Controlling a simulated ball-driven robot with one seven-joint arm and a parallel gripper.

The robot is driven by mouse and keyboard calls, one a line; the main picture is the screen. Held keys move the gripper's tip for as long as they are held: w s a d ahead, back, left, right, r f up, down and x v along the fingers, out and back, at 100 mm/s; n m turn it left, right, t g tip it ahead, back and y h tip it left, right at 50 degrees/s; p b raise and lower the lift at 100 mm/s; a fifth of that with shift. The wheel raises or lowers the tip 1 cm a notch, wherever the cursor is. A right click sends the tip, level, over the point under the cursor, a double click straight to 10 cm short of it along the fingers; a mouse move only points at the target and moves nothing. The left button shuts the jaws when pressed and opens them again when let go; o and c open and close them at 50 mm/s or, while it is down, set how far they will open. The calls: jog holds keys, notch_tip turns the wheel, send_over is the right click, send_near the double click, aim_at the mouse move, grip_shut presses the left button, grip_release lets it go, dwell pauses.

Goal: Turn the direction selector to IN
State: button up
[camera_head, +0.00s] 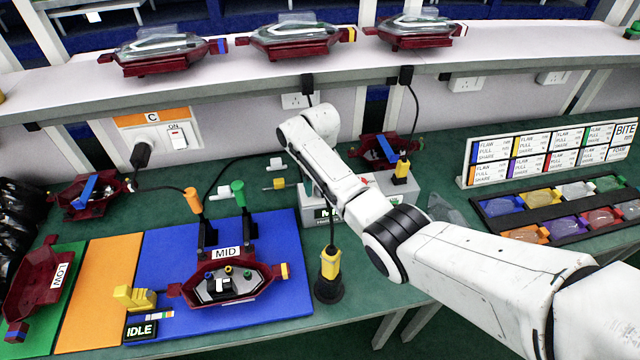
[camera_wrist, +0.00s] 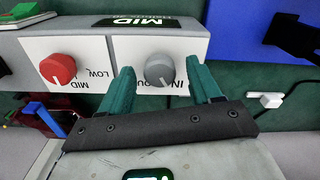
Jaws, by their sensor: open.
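The grey control box (camera_wrist: 215,45) with a "MID" display shows upside down in the wrist view. It carries a red knob (camera_wrist: 58,69) with LOW and MID labels and a grey selector knob (camera_wrist: 160,70). The grey knob has a white mark on its lower side; an "IN" label is beneath it, and nearby lettering is partly covered by a finger. My gripper (camera_wrist: 160,67) is open, its teal fingers on either side of the grey knob. I cannot tell whether they touch it. In the head view the box (camera_head: 322,217) is partly hidden by my arm.
A yellow-and-black plug-like tool (camera_head: 330,263) stands in front of the box. A blue mat (camera_head: 290,300) with a red lamp housing (camera_head: 232,282) lies left. A lens tray (camera_head: 545,218) and sign board (camera_head: 545,152) are right. A shelf (camera_head: 250,75) runs behind.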

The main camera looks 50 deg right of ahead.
jog(key=shift+r, duration=0.1)
notch_tip(320, 180, up, 11)
jog(key=b, duration=0.1)
jog(key=shift+f, duration=0.2)
jog(key=shift+o, duration=0.3)
dwell(1.6)
